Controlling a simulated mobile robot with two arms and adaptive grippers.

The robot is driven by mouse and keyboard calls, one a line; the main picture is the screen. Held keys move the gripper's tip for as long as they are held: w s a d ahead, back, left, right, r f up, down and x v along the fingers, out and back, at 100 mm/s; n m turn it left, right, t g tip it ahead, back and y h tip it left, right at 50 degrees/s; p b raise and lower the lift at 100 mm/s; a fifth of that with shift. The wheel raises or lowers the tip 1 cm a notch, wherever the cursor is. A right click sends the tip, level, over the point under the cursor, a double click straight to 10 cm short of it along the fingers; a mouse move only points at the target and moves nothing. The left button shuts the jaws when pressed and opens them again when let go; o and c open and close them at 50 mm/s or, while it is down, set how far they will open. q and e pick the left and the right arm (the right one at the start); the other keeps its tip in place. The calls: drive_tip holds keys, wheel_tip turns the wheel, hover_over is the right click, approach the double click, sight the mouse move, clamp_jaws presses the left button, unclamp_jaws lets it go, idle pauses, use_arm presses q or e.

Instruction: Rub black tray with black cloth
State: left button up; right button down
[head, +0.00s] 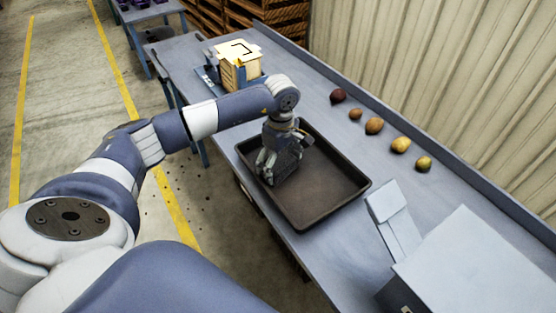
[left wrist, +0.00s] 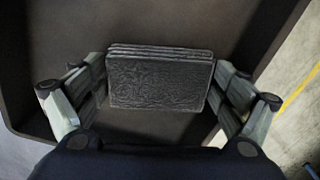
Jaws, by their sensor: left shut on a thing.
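The black tray (head: 322,200) lies on the grey-blue table, and its dark floor and rim also show in the left wrist view (left wrist: 25,110). The black cloth (left wrist: 160,82) is a folded, layered dark pad. My left gripper (head: 276,172) is over the far-left part of the tray. It is shut on the cloth, with one finger at each side of it in the left wrist view (left wrist: 160,95). In the head view the cloth (head: 288,163) shows beside the fingers, low in the tray. I cannot tell whether it touches the tray floor. My right gripper is not in view.
A wooden box (head: 238,65) stands at the table's far end. A pale flat case (head: 393,215) and a large grey box (head: 470,265) are at the near right. A raised edge runs along the wall.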

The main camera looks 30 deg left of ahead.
use_arm(q)
drive_tip(key=shift+r+p, duration=1.55)
drive_tip(key=shift+r, duration=1.5)
drive_tip(key=shift+r+p, duration=0.9)
drive_tip(key=shift+r, duration=0.65)
drive_tip(key=shift+f, duration=0.1)
drive_tip(key=shift+w, duration=0.1)
